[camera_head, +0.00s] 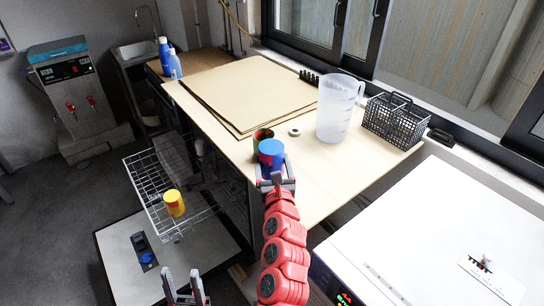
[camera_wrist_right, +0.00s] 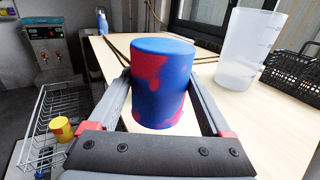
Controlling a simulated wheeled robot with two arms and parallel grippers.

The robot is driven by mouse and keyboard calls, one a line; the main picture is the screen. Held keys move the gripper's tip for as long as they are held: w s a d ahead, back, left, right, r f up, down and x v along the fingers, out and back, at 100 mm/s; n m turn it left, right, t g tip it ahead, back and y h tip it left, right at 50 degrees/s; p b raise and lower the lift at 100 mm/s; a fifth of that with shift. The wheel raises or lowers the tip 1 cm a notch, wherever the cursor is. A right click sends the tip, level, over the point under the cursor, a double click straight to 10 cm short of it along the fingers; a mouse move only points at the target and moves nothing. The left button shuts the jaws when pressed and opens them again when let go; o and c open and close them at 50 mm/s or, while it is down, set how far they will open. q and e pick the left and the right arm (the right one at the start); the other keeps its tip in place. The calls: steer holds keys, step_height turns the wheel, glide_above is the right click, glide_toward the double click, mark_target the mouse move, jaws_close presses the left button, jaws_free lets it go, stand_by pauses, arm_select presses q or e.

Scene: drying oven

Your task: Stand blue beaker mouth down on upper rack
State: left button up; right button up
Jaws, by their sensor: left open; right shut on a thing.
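The blue beaker (camera_head: 271,151) has red blotches and its closed end faces up. In the right wrist view the blue beaker (camera_wrist_right: 163,82) sits upright between the fingers. My right gripper (camera_head: 276,178) is shut on it at the table's near left edge; I cannot tell whether it touches the table. My left gripper (camera_head: 185,288) is open and empty at the bottom, below the rack.
A red and green cup (camera_head: 262,134) stands just behind the blue beaker. A clear jug (camera_head: 338,108), a black basket (camera_head: 393,120), a small ring (camera_head: 294,132) and brown sheets (camera_head: 245,90) are on the table (camera_head: 310,175). The rack has free room around the yellow cup.

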steer(key=shift+f+b, duration=0.3)
steer(key=shift+f, duration=0.1)
step_height(320, 180, down, 5)
steer(key=b, duration=0.4)
steer(key=shift+r, duration=0.1)
steer(key=shift+f+b, duration=0.2)
steer(key=shift+b, duration=0.15)
steer(key=o, duration=1.1)
